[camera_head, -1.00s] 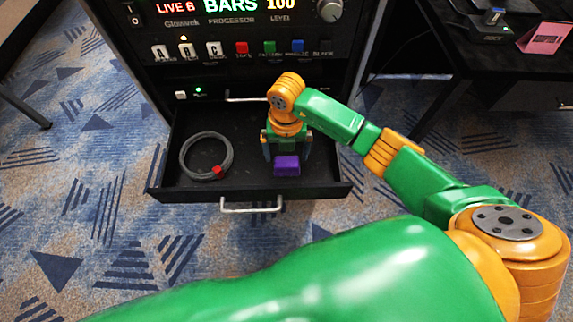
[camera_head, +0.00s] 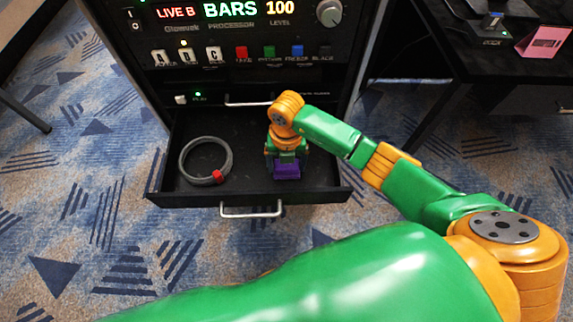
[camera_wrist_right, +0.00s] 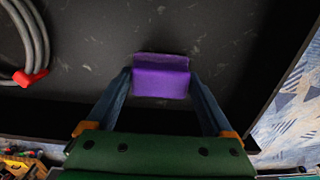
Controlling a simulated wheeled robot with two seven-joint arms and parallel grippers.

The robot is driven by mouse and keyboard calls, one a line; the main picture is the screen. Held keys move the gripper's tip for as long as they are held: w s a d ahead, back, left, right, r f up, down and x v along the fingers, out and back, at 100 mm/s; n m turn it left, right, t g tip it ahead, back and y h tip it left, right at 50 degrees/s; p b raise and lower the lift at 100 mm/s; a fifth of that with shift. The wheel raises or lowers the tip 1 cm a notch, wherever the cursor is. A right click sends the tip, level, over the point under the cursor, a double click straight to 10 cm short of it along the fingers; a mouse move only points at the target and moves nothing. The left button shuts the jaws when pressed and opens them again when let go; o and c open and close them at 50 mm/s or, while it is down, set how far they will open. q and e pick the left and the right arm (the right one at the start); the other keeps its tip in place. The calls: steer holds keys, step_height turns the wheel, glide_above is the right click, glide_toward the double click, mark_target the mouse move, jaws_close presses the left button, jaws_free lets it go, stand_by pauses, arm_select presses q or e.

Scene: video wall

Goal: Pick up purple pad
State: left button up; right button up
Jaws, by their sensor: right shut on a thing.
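The purple pad (camera_head: 287,171) is a small block in the open black drawer (camera_head: 238,192), right of the middle. In the right wrist view the pad (camera_wrist_right: 161,77) lies between the two blue-grey fingers of my right gripper (camera_wrist_right: 161,82), which touch its left and right sides. My right gripper (camera_head: 287,165) is shut on the pad, low inside the drawer. I cannot tell whether the pad still touches the drawer floor. My left gripper is not in view.
A grey coiled cable (camera_head: 205,160) with a red clip lies at the drawer's left. The rack panel (camera_head: 235,60) with buttons rises behind, and a drawer handle (camera_head: 252,210) sticks out in front. A black table (camera_head: 470,70) with a pink card (camera_head: 542,42) stands at right.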

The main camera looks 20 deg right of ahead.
mark_target(289, 166)
steer(key=r, duration=0.2)
steer(key=r+p, duration=0.1)
steer(key=shift+s+d+r, duration=0.2)
steer(key=shift+s+r, duration=0.05)
steer(key=shift+r, duration=0.05)
steer(key=s+d+r+p, duration=0.2)
steer(key=s+d+r, duration=0.4)
steer(key=s, duration=0.6)
step_height(289, 166, up, 3)
steer(key=shift+d+f, duration=0.15)
steer(key=shift+d, duration=0.05)
steer(key=o, duration=0.7)
steer(key=shift+w, duration=0.1)
steer(key=c, duration=0.5)
